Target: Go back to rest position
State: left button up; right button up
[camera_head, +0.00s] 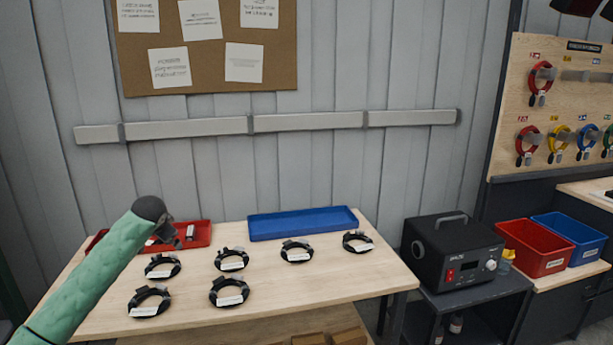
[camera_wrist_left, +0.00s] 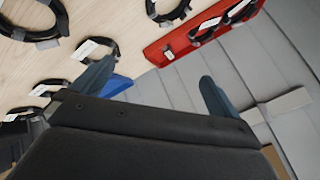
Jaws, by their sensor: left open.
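My left arm, in a green sleeve, comes in from the left in the head view. In the left wrist view my left gripper (camera_wrist_left: 155,88) has its two fingers wide apart, with nothing between them. It is above the table near the red tray (camera_head: 197,235). The arm hides part of this tray in the head view. The tray also shows in the left wrist view (camera_wrist_left: 181,42), with black straps with white labels in it. Several black looped straps (camera_head: 233,259) with white labels lie on the wooden table. My right gripper is not in view.
A blue tray (camera_head: 303,223) lies at the table's back edge. A black box device (camera_head: 452,253) stands right of the table. A red bin (camera_head: 535,248) and a blue bin (camera_head: 570,238) are further right, below a pegboard of coloured loops. The table's front right is clear.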

pick_arm(q)
jog(key=s+d+f+n+h, duration=0.1)
jog(key=s+d+f, duration=0.8)
jog(key=f, duration=0.4)
jog(key=s+d+f+n+h, duration=0.1)
jog(key=s+d+f, duration=0.9)
jog(key=f, duration=0.3)
jog(key=s+d+f+g, duration=0.2)
jog(key=s+f, duration=0.7)
jog(key=s, duration=0.5)
jog(key=s+d+f+n+g+h, duration=0.1)
jog(key=s+d+f, duration=0.3)
jog(key=s+f, duration=0.5)
jog(key=s+d+f+n+g, duration=0.1)
jog(key=s+d+f+g, duration=0.2)
jog(key=s+f, duration=0.7)
jog(key=s, duration=0.9)
jog(key=shift+s+d+g+h, duration=0.15)
jog(key=shift+s+g+h, duration=0.15)
jog(key=shift+s, duration=0.1)
